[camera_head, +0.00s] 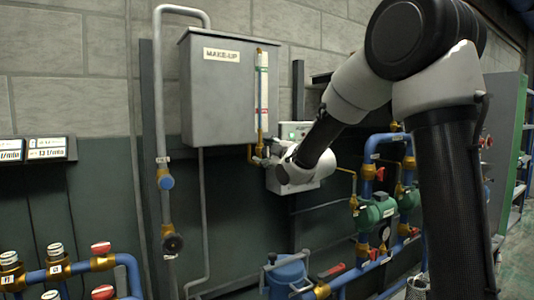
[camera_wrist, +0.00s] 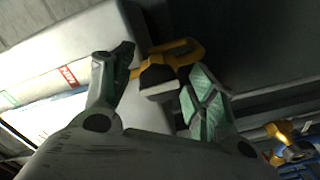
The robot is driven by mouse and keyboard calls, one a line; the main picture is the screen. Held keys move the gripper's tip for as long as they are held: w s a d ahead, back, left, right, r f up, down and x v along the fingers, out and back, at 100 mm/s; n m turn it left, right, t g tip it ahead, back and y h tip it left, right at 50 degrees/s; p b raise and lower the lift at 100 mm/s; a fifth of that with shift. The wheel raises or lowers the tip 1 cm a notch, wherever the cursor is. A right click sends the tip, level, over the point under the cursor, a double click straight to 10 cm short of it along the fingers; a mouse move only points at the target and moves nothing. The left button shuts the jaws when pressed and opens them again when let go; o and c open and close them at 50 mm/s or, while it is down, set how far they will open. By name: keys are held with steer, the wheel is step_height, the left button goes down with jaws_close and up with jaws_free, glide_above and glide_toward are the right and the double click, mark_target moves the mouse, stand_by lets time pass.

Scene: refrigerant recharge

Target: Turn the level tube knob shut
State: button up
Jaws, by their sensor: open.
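The level tube (camera_head: 262,92) is a clear upright tube with green and red marks on the front of the grey MAKE-UP tank (camera_head: 222,95). Below it is a brass valve (camera_head: 257,153). In the wrist view a small black and pale knob (camera_wrist: 158,82) sits on the yellow brass fitting (camera_wrist: 183,54). My gripper (camera_wrist: 161,67) is open, its two green-padded fingers on either side of the knob. A gap shows on the left; I cannot tell whether the right finger touches.
The tank's underside and front are close to my fingers. A grey box (camera_head: 297,131) is behind my wrist. Blue pipes with green pumps (camera_head: 377,212) stand at right, a blue vessel (camera_head: 287,275) below. A grey pipe (camera_head: 160,110) runs up at left.

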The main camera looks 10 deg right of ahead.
steer(key=c, duration=1)
steer(key=shift+c, duration=0.2)
steer(key=m, duration=0.4)
steer(key=shift+m, duration=0.4)
steer(key=m, duration=0.4)
steer(key=shift+m, duration=0.3)
steer(key=m, duration=0.4)
steer(key=shift+f+m, duration=0.1)
steer(key=shift+m, duration=2.1)
